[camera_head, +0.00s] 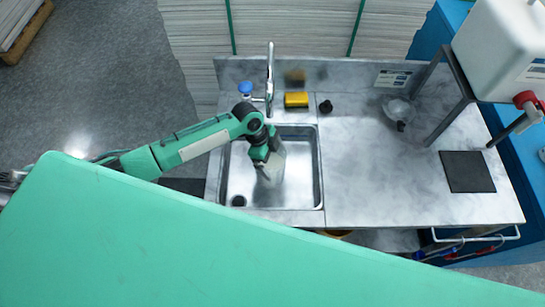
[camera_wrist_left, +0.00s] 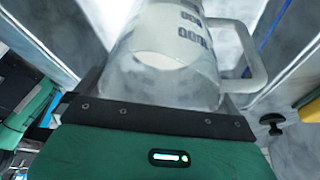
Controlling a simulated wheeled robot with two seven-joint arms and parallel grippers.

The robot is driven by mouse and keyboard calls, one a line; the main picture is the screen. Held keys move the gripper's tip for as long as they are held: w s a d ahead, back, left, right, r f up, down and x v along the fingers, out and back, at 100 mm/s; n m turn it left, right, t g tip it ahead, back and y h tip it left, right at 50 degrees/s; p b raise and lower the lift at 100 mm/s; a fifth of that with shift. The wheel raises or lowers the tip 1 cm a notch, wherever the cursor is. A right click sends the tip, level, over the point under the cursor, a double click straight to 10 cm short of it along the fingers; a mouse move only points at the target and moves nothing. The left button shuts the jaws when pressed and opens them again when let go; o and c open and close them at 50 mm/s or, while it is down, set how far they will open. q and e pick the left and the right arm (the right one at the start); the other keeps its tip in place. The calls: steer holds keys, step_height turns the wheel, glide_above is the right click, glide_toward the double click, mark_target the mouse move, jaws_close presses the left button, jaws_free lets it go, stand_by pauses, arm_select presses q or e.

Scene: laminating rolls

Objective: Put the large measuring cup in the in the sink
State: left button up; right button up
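The large measuring cup (camera_wrist_left: 165,55) is clear plastic with dark printed marks and a handle on its right side in the left wrist view. In the head view the cup (camera_head: 271,172) shows as a pale translucent shape at my left gripper (camera_head: 266,160), over the sink basin. In the left wrist view the dark fingers of my left gripper (camera_wrist_left: 160,100) flank the cup, and it is shut on it. The steel sink (camera_head: 300,190) has a dark drain at its lower left. Whether the cup touches the sink floor is unclear. My right gripper is not in view.
A tap (camera_head: 270,75) rises behind the sink, near a yellow sponge (camera_head: 296,100) and a small black object (camera_head: 326,107). A clear vessel (camera_head: 398,109) lies on the counter near a rack holding a white container (camera_head: 500,50). The middle counter is free.

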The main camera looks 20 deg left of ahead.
arm_select(q)
steer(key=b+v, duration=0.3)
steer(key=v, duration=0.9)
stand_by(0.3)
